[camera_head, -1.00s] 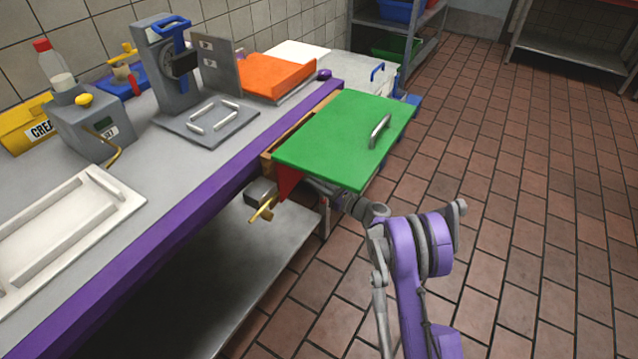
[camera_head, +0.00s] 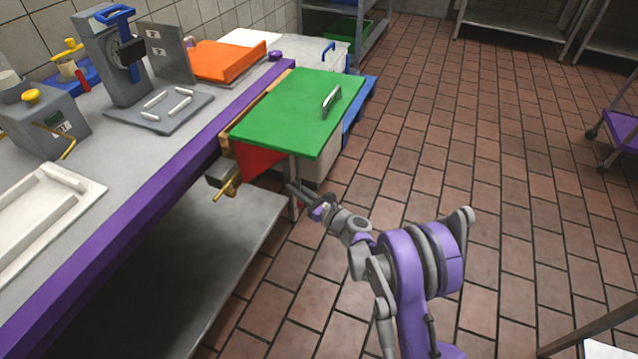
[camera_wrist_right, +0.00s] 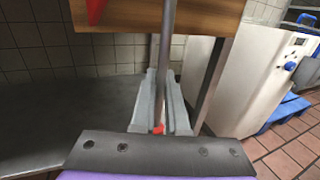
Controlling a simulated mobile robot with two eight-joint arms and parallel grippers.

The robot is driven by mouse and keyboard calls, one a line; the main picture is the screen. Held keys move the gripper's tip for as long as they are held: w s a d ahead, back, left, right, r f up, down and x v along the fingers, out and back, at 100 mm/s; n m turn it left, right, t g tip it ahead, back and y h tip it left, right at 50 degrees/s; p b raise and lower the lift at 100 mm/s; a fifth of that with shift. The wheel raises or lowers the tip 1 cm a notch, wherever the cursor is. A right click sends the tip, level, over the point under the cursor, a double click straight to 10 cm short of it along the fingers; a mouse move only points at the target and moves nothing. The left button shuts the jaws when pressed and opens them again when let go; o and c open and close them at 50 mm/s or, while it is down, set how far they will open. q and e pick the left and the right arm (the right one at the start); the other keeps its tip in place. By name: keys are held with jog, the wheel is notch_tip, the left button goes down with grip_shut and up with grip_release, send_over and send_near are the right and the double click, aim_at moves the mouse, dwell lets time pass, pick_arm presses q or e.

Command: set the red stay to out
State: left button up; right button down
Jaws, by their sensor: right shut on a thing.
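The red stay (camera_head: 262,160) is a red panel under the near edge of the green board (camera_head: 300,112). It stands out below the board at the counter's end. A bit of red also shows at the top of the right wrist view (camera_wrist_right: 95,9). My right gripper (camera_head: 293,188) is below the board's near corner. In the right wrist view my right gripper (camera_wrist_right: 166,92) is shut on a thin grey upright rod (camera_wrist_right: 167,45) with a red lower tip. How the rod joins the stay is hidden. My left gripper is not in view.
A grey box with a brass handle (camera_head: 228,186) sits under the counter edge beside the stay. A steel lower shelf (camera_head: 225,245) is below.

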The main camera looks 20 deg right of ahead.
jog(key=shift+s+d+m+t+h, duration=0.3)
jog(key=shift+s+d+m+h, duration=0.1)
jog(key=shift+s+h, duration=0.1)
jog(key=shift+w, duration=0.1)
dwell(0.7)
jog(key=c, duration=0.9)
grip_release()
jog(key=shift+a, duration=0.15)
jog(key=p+v, duration=0.1)
jog(key=v, duration=0.9)
jog(key=shift+s, duration=0.4)
